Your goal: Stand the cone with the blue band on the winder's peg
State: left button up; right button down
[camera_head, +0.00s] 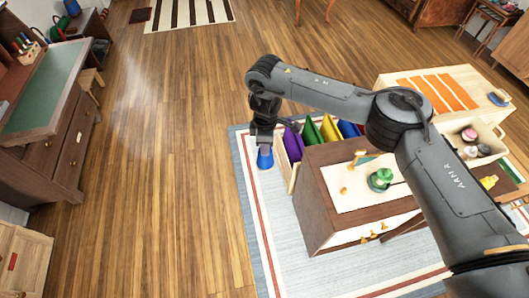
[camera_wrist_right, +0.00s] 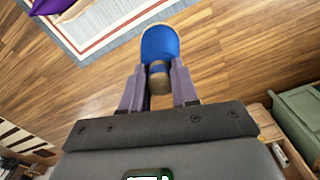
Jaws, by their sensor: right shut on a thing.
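My right gripper (camera_head: 264,141) is shut on the cone with the blue band (camera_head: 265,159). It holds the cone past the left end of the brown cabinet, above the rug or floor. In the right wrist view the cone (camera_wrist_right: 160,44) points away between the two grey fingers (camera_wrist_right: 158,88), its blue body and tan rim showing. A small wooden piece (camera_head: 360,157) and a green item (camera_head: 380,178) stand on the cabinet's pale top. I cannot tell for sure which part is the winder's peg. My left gripper is not in view.
The brown cabinet (camera_head: 313,208) stands on a pale rug (camera_head: 290,262). A bin with purple, green, yellow and blue pieces (camera_head: 312,134) sits behind it. A pale table with orange strips (camera_head: 437,92) stands at the right.

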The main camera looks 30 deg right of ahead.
jog(key=s+d+f+n+p, duration=0.2)
jog(key=s+d+p, duration=0.7)
jog(key=d, duration=0.3)
jog(key=s+d+f+n+p, duration=0.1)
jog(key=s+d+n+p, duration=0.1)
jog(key=s+d+p, duration=0.7)
jog(key=s+d, duration=0.1)
jog(key=d, duration=0.2)
jog(key=shift+d+f+n, duration=0.35)
jog(key=shift+n, duration=0.05)
jog(key=shift+f+b, duration=3.4)
jog(key=shift+f, duration=0.7)
